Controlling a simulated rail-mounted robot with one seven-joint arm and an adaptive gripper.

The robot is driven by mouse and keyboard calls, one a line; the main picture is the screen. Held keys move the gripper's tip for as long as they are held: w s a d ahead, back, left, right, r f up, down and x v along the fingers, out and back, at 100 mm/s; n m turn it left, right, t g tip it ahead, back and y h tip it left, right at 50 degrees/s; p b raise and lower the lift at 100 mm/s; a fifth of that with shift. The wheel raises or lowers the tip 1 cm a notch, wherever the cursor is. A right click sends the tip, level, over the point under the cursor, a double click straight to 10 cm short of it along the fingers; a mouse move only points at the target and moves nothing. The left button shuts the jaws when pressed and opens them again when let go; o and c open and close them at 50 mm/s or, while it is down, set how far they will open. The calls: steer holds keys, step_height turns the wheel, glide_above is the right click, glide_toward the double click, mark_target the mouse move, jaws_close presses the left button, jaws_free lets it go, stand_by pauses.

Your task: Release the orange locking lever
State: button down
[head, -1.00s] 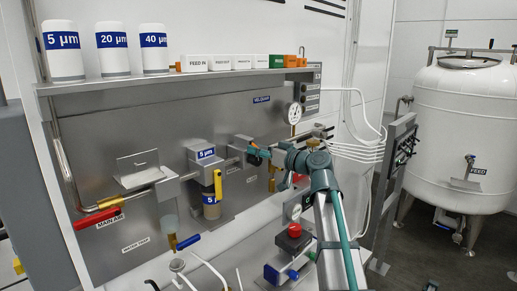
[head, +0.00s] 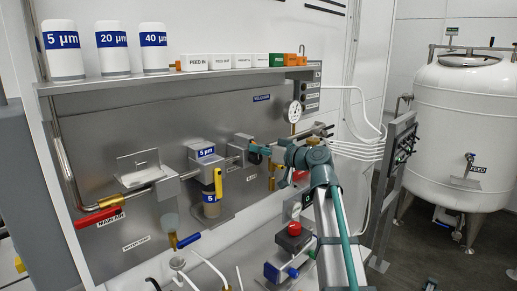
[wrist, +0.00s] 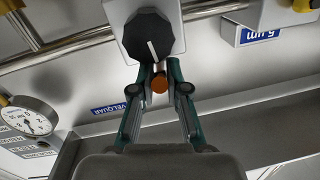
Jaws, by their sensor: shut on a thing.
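The orange locking lever (wrist: 160,84) shows in the wrist view as a small round orange end, just below a black knob (wrist: 149,36) with a white pointer line on a pale block. My gripper (wrist: 160,76) has its two teal fingers closed in on the lever from both sides. The fingertips hide part of it. In the head view my gripper (head: 259,149) is at the regulator block (head: 239,146) on the steel panel, right of the 5 µm filter. The lever cannot be made out clearly there.
The 5 µm filter housing (head: 203,168) with a yellow handle (head: 218,182) is left of my gripper. A pressure gauge (head: 294,111) is above right. A shelf (head: 150,82) with labelled cylinders and blocks runs above. A red-handled valve (head: 100,217) is far left.

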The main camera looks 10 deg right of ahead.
mark_target(254, 142)
steer(key=r+g+h+p, duration=0.2)
steer(key=p, duration=0.1)
steer(key=shift+d+g, duration=0.1)
steer(key=shift+g, duration=0.2)
steer(key=shift+r+g+h+p, duration=0.4)
steer(key=shift+g+h+p, duration=0.6)
steer(key=shift+g+p, duration=0.15)
steer(key=shift+w+r+m+g+h+p, duration=0.1)
steer(key=shift+r+m+g+h+p, duration=0.1)
steer(key=shift+g+h+p, duration=0.35)
steer(key=shift+r+m+g+h+p, duration=0.15)
steer(key=shift+g+h+p, duration=0.2)
steer(key=shift+g+p, duration=0.25)
steer(key=shift+g+h+p, duration=0.4)
steer(key=shift+g, duration=0.2)
steer(key=c, duration=1.2)
jaws_free()
